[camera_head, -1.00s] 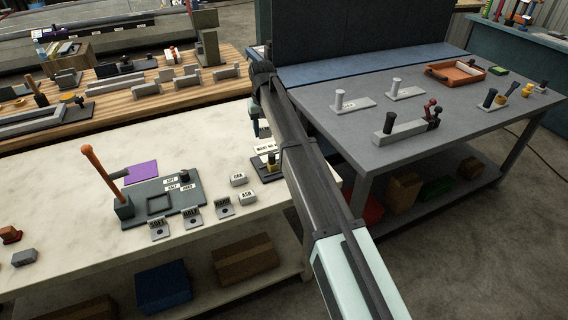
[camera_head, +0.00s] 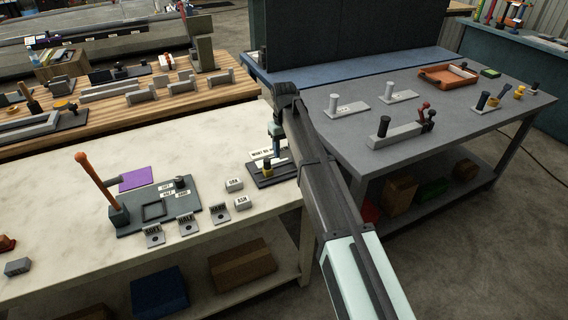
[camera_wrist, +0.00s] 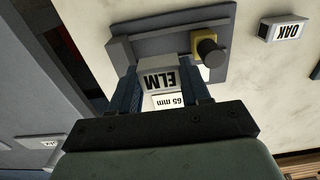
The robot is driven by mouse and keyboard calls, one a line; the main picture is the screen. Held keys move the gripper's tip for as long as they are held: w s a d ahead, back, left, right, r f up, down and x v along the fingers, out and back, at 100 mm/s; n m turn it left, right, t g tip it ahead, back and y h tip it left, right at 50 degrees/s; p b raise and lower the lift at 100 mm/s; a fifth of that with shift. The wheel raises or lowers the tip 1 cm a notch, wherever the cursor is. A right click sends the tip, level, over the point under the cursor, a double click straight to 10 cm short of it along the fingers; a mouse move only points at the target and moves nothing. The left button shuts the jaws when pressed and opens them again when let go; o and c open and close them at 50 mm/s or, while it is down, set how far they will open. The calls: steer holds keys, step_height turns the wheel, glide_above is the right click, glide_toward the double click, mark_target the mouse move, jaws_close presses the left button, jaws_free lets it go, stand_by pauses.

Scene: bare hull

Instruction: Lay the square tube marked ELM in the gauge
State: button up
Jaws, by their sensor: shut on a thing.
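The square tube marked ELM (camera_wrist: 158,78) is between the two fingers of my gripper (camera_wrist: 164,88) in the wrist view, its lettered end facing the camera. My gripper is shut on it. The gauge (camera_wrist: 122,50) is a dark plate with a raised bar and a yellow block with a black knob, just beyond the tube. In the head view the gauge (camera_head: 285,178) lies at the right end of the pale bench, with my gripper (camera_head: 276,148) over its far part. The tube is not clear there. I cannot tell whether tube and gauge touch.
Blocks marked OAK (camera_head: 234,185) and ASH (camera_head: 242,203) lie left of the gauge. A plate with an orange-topped lever (camera_head: 97,180) and several marked tags stand further left. A grey table (camera_head: 450,120) is at right.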

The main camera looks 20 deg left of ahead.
mark_target(284, 169)
steer(key=shift+f, duration=3.05)
steer(key=shift+f, duration=0.1)
steer(key=o, duration=0.8)
steer(key=shift+c, duration=0.2)
step_height(284, 169, up, 12)
steer(key=shift+r, duration=0.1)
